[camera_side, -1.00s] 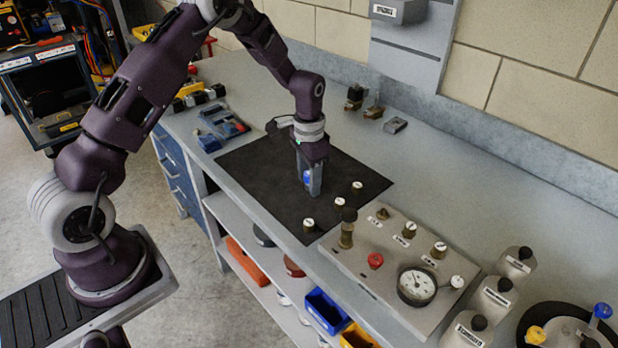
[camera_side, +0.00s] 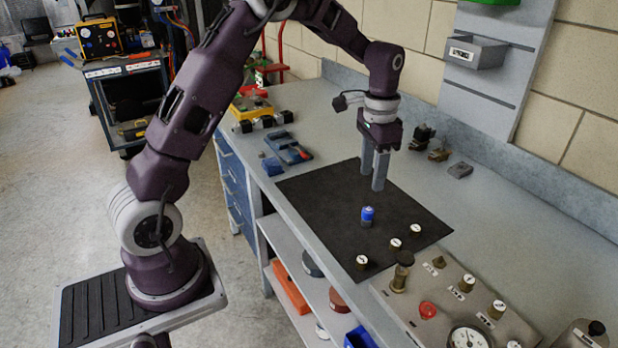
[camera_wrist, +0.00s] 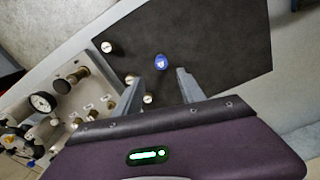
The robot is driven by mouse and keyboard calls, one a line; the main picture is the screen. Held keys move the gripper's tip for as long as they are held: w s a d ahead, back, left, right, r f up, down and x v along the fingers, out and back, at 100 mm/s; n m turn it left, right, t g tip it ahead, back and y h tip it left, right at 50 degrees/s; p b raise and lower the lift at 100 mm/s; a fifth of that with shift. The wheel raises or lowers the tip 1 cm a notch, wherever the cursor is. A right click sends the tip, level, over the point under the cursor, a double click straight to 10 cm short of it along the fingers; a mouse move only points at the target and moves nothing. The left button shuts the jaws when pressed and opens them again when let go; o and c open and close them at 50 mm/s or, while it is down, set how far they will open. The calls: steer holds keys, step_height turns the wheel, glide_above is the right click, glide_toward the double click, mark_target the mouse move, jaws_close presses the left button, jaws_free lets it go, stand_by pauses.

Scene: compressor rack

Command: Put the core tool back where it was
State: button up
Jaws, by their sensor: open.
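A small blue cylinder (camera_side: 367,216), which I take to be the core tool, stands upright on the black mat (camera_side: 320,205). My gripper (camera_side: 371,182) is open and empty above the mat, behind the blue cylinder and apart from it. In the wrist view the blue cylinder (camera_wrist: 161,62) shows just beyond my open fingertips (camera_wrist: 171,80). Three small white-topped pieces stand near it on the mat's front right part, one of them a white-topped piece (camera_side: 396,244). I cannot tell from the frames where the tool was before.
A grey panel (camera_side: 445,290) with a gauge (camera_side: 468,338), a red knob (camera_side: 428,310) and brass fittings stands right of the mat. Small metal parts (camera_side: 438,154) lie by the wall. A blue tool set (camera_side: 288,148) lies left. The mat's back left is clear.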

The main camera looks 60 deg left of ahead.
steer(key=s+d+r+n+t, duration=0.15)
steer(key=s+d+r, duration=0.35)
steer(key=s+r, duration=0.65)
steer(key=s+d+r+t, duration=0.1)
steer(key=s+t, duration=0.1)
steer(key=s, duration=0.7)
steer(key=s+d+n+t, duration=0.1)
steer(key=s+d+t, duration=0.1)
steer(key=s, duration=0.7)
steer(key=shift+d+r, duration=0.2)
steer(key=shift+r, duration=0.2)
